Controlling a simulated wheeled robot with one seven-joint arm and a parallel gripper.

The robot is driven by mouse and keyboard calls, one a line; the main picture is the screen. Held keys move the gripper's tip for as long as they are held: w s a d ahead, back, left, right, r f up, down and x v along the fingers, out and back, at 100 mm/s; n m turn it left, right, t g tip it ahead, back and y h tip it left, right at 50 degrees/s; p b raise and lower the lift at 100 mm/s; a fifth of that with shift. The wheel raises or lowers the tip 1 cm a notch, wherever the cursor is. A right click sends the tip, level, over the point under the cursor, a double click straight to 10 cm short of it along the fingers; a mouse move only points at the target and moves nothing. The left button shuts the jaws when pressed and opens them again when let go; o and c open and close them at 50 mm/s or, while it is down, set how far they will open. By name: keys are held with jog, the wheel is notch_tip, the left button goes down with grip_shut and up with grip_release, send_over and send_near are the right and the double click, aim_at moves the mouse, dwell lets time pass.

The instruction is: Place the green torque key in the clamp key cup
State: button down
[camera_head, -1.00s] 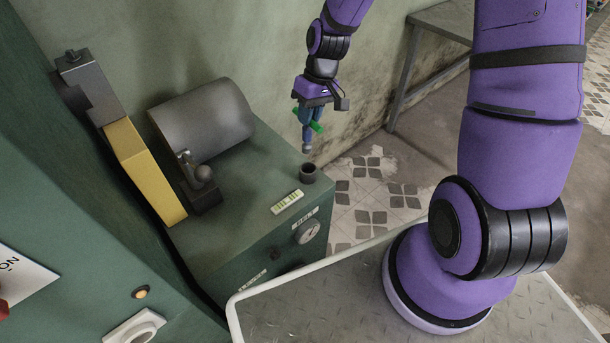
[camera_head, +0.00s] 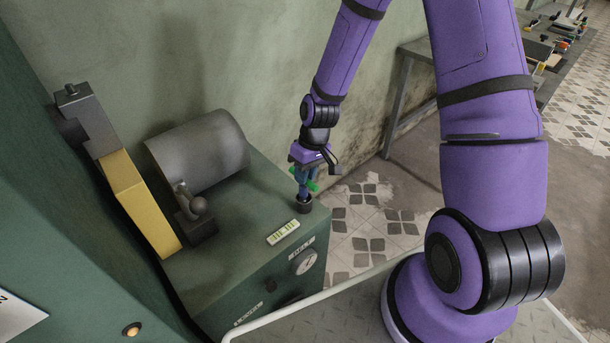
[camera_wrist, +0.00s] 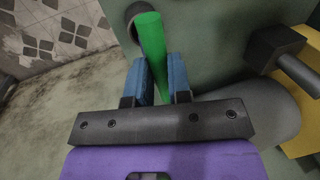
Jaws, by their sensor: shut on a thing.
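The green torque key (camera_head: 311,185) is between the fingers of my gripper (camera_head: 303,178), and its green bar sticks out to the side. In the wrist view the green bar of the key (camera_wrist: 151,45) runs between the two blue fingers of my gripper (camera_wrist: 160,80). The clamp key cup (camera_head: 304,204) is a small dark cup at the right corner of the green machine top. The key's lower end is at the cup's mouth; I cannot tell how deep it is in. In the wrist view the cup (camera_wrist: 131,22) is partly hidden behind the key.
The green machine top (camera_head: 245,215) also carries a grey cylinder (camera_head: 197,150), a dark clamp with a ball knob (camera_head: 198,210) and a yellow bar (camera_head: 140,205). A label (camera_head: 283,232) lies near the front edge. The wall (camera_head: 270,60) is close behind.

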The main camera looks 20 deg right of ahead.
jog(key=shift+f, duration=0.4)
jog(key=c, duration=1.1)
grip_release()
jog(key=shift+o, duration=0.2)
jog(key=s+d+r+m+t+h, duration=0.15)
jog(key=s+r, duration=0.25)
jog(key=r, duration=1)
jog(key=s+d+r+t+h, duration=0.1)
jog(key=s+d+r, duration=0.2)
jog(key=r, duration=1.2)
jog(key=s+d+r+m+t, duration=0.1)
jog(key=s+r, duration=0.4)
jog(key=s, duration=0.2)
jog(key=s+d+r+m+t, duration=0.1)
jog(key=s+r+t, duration=0.1)
jog(key=s+r, duration=0.2)
jog(key=shift+s+r, duration=0.35)
jog(key=shift+s, duration=1.2)
